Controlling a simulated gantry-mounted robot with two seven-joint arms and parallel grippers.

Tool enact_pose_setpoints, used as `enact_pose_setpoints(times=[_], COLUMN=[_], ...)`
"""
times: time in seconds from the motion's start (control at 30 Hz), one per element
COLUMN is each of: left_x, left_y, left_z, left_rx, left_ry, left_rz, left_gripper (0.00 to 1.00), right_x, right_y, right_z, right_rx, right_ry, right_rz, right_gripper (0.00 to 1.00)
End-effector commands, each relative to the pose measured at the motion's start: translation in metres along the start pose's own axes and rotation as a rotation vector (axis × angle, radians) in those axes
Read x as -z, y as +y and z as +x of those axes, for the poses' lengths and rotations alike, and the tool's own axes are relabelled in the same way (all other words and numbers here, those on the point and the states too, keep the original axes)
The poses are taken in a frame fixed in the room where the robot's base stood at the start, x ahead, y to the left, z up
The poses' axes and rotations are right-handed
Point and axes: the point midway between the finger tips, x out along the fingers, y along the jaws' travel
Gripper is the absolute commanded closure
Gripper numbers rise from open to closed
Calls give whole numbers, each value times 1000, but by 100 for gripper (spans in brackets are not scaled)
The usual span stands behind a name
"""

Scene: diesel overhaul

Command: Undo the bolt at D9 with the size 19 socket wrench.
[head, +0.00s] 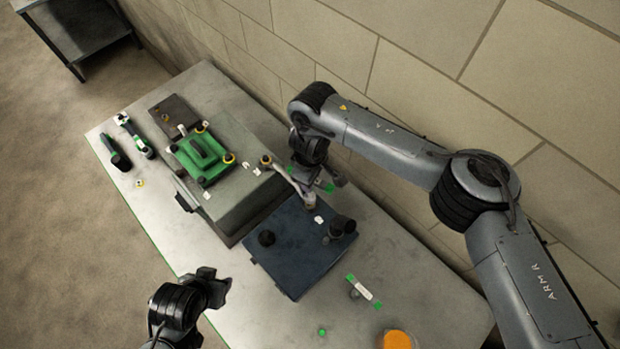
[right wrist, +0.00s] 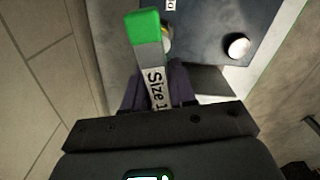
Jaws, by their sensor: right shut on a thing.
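My right gripper (head: 322,182) is shut on a wrench handle (right wrist: 146,60), above the back edge of the engine block and blue tray. The handle has a green end and a white label that reads "Size 1", with the rest hidden by the gripper. Its socket end is hidden in the right wrist view. The green cover (head: 200,157) on the grey engine block (head: 250,205) has several yellow-ringed bolts, one of them at its right corner (head: 229,158). The position labels are too small to read, so I cannot tell which bolt is D9.
A dark blue tray (head: 290,270) bears dark round parts (head: 266,238). A green-ended wrench with a white label (head: 361,288) and an orange cylinder (head: 397,340) are on the right. Tools (head: 134,136) lie left; the wall is close behind.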

Motion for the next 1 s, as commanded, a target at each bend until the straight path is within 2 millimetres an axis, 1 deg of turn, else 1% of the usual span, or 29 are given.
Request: enact_pose_setpoints(times=[0.37,1.0], left_x=[1,0], left_y=[3,0], left_z=[0,0], left_rx=[-9,0], left_ry=[2,0], left_rz=[-12,0], left_gripper=[57,57], right_x=[0,1], right_y=[0,0], right_z=[-1,-1], right_rx=[0,2], right_ry=[0,-1], right_rz=[332,903], right_gripper=[100,100])
